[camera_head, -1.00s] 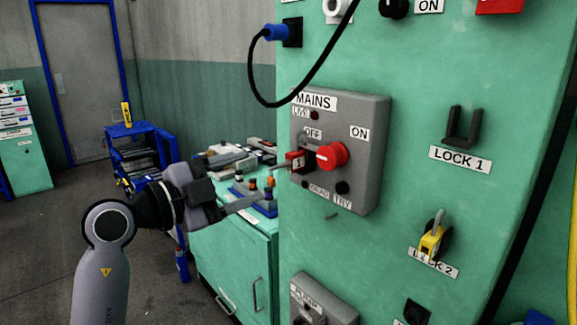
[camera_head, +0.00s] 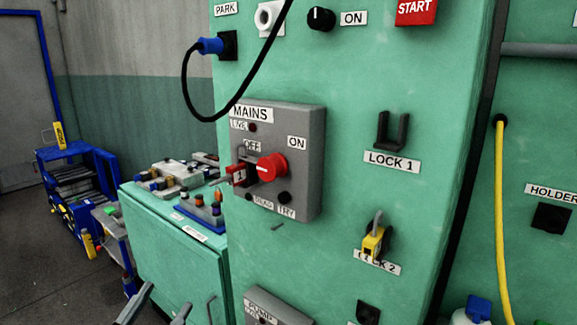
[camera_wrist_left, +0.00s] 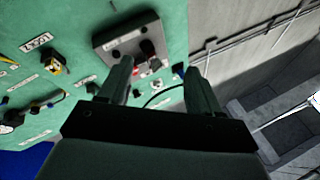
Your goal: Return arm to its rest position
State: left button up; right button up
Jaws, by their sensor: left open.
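My left gripper (camera_head: 167,297) is at the bottom left of the head view, with only its two finger ends showing. It is open and empty, low in front of the green cabinet and apart from the panel. In the left wrist view my left gripper (camera_wrist_left: 158,65) has its fingers spread with nothing between them. The grey MAINS box (camera_head: 312,165) has a red knob (camera_head: 271,167). A red padlock (camera_head: 238,175) marked 1 hangs at the box's left side, by the OFF label. My right gripper is not in view.
The green press panel (camera_head: 350,80) fills the middle. A yellow padlock (camera_head: 373,242) hangs at LOCK 2, and the LOCK 1 holder (camera_head: 392,132) is empty. A black cable with a blue plug (camera_head: 210,46) loops above. A green cabinet (camera_head: 165,240) and a blue trolley (camera_head: 70,153) stand left.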

pick_arm(q)
jog(key=s+f+n+g+y, duration=0.2)
jog(key=s+f+g, duration=0.3)
jog(key=f, duration=0.9)
jog(key=s+f+n+g+y, duration=0.3)
jog(key=s+f, duration=0.8)
jog(key=f, duration=0.4)
jog(key=n+g, duration=0.1)
jog(key=g, duration=0.1)
jog(key=shift+a+g, duration=0.15)
jog(key=shift+g, duration=0.15)
